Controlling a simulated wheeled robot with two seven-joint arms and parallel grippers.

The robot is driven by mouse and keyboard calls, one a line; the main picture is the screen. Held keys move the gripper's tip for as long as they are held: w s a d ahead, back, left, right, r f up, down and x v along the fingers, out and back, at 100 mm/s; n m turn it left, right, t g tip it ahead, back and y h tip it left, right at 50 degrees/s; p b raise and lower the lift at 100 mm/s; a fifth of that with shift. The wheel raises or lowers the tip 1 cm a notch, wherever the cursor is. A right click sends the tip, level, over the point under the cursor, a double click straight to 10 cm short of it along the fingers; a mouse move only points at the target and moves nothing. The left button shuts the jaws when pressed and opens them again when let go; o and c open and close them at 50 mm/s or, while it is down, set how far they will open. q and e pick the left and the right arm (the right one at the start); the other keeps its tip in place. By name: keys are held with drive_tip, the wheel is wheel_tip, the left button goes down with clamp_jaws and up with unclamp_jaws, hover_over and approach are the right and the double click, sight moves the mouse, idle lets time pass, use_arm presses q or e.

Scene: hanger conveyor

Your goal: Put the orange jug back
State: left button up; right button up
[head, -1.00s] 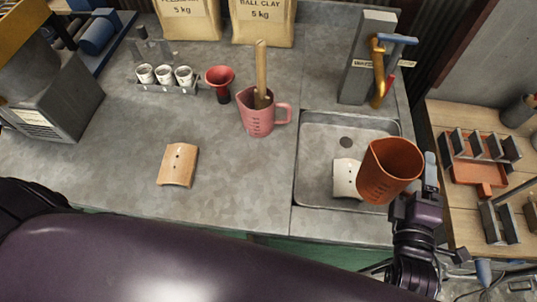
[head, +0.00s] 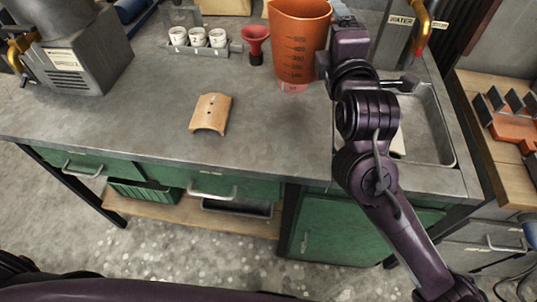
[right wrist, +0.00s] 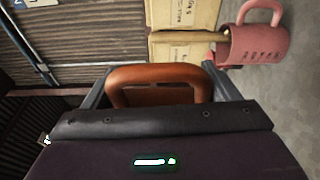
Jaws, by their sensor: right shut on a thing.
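The orange jug (head: 300,45) is held upright in the air over the back of the grey counter, in front of the pink jug (head: 293,87), which it almost wholly hides in the head view. My right gripper (head: 342,12) is at the jug's right side, at the top of the picture. In the right wrist view my right gripper (right wrist: 158,74) is shut on the orange jug's handle (right wrist: 160,72). The pink jug (right wrist: 258,45) shows there beyond the right finger, apart from the orange jug. My left gripper is not in view.
A red funnel (head: 256,42) and a rack (head: 205,50) of white cups stand left of the jug. A curved tan tile (head: 211,113) lies on the counter. The sink (head: 430,125) is partly behind my right arm. The counter around the tile is clear.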

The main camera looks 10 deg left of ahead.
drive_tip(key=shift+s+a+f+b, duration=0.1)
drive_tip(key=shift+a+f+b, duration=0.15)
drive_tip(key=shift+f, duration=3)
drive_tip(key=shift+a+f+b, duration=0.2)
drive_tip(key=shift+f+b, duration=0.1)
drive_tip(key=shift+f, duration=2.9)
drive_tip(key=shift+s+a+f+b, duration=0.1)
drive_tip(key=shift+a+f+b, duration=0.15)
drive_tip(key=shift+f, duration=3)
drive_tip(key=shift+f, duration=0.1)
drive_tip(key=o, duration=1.3)
drive_tip(key=shift+o, duration=0.2)
drive_tip(key=shift+s+d, duration=0.1)
drive_tip(key=shift+s, duration=0.05)
drive_tip(key=v, duration=1.1)
drive_tip(key=shift+s+d, duration=0.25)
